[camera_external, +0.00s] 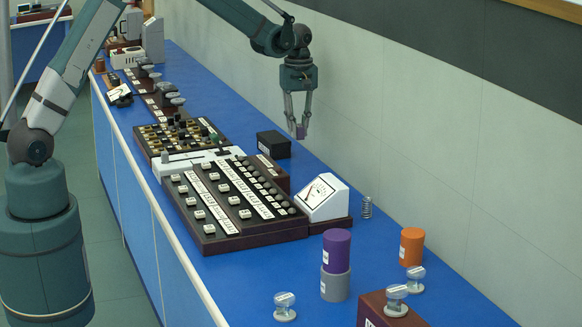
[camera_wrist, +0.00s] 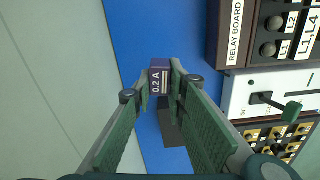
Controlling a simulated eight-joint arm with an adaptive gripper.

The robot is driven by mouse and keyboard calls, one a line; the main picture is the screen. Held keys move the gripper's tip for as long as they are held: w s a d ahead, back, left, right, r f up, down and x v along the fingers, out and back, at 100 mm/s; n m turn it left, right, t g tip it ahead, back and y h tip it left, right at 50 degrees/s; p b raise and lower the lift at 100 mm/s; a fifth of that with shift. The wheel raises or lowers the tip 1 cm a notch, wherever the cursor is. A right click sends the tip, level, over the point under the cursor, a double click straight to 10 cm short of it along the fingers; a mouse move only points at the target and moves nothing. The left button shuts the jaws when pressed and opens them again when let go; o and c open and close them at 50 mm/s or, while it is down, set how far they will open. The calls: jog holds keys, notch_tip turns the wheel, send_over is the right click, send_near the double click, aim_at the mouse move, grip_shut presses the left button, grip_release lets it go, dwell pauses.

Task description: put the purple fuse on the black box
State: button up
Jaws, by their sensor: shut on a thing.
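The purple fuse (camera_wrist: 158,79), a small block marked "0.2 A", is between my fingertips in the wrist view. It also shows as a small purple piece (camera_external: 301,132) at the fingertips in the external view. My gripper (camera_external: 300,122) is shut on it, pointing down and holding it above the blue bench. The black box (camera_external: 273,144) is a plain dark block on the bench near the wall. In the external view the gripper is to the right of the box and higher in the picture. In the wrist view the box (camera_wrist: 172,125) is partly hidden behind the fingers.
The blue bench (camera_external: 375,258) has a relay board (camera_external: 235,205) and a white meter (camera_external: 323,197) near the box. A spring (camera_external: 366,207), a purple cylinder (camera_external: 337,250) and an orange cylinder (camera_external: 412,246) stand nearer the camera. The wall (camera_external: 420,130) runs along the right.

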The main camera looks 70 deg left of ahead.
notch_tip(320, 180, up, 6)
jog(key=f+n+p, duration=0.1)
jog(key=p, duration=0.7)
send_over(272, 136)
jog(key=shift+w+r, duration=0.1)
jog(key=shift+r, duration=0.1)
jog(key=shift+f, duration=3.15)
jog(key=shift+f+p, duration=0.4)
jog(key=shift+f, duration=1.45)
jog(key=shift+f, duration=0.15)
jog(key=o, duration=0.8)
jog(key=shift+o, duration=0.2)
